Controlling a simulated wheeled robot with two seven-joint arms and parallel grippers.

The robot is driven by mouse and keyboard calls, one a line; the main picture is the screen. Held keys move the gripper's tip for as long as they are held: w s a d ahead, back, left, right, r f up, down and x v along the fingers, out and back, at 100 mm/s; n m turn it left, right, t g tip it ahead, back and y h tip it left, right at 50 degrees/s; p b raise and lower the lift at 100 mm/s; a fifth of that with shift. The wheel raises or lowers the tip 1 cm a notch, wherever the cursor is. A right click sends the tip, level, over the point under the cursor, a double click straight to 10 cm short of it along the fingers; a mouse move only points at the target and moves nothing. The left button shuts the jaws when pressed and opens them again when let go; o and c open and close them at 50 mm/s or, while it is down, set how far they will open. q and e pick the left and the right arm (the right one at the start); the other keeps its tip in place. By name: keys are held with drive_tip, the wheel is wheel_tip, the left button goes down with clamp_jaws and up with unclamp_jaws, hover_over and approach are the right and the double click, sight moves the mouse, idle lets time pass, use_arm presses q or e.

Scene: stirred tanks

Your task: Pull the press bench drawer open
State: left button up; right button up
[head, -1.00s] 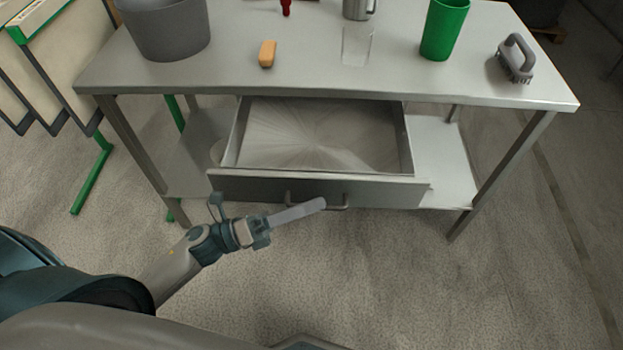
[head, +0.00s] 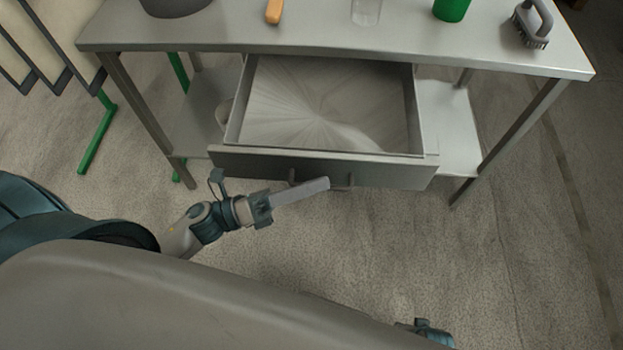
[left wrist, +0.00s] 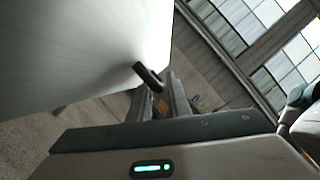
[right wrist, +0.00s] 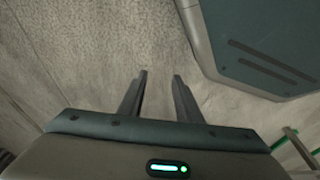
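The press bench drawer (head: 330,167) stands well out from under the bench top, its empty inside showing. Its dark bar handle (head: 345,180) is on the front panel. My left gripper (head: 322,184) is at the handle, its fingers covering the middle of the bar. In the left wrist view the handle (left wrist: 149,77) reaches in between the narrowly spaced fingers (left wrist: 161,92), which appear shut on it; the exact contact is partly hidden. My right gripper (right wrist: 160,84) is open and empty above the floor, away from the drawer.
The steel bench top (head: 430,42) carries a grey bin (head: 175,5), an orange block (head: 273,12), a clear glass (head: 366,12), a green cup (head: 452,9) and a brush (head: 532,25). A green-legged rack (head: 97,140) stands left. The floor before the drawer is clear.

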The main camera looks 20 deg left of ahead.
use_arm(q)
drive_tip(key=shift+a, duration=0.1)
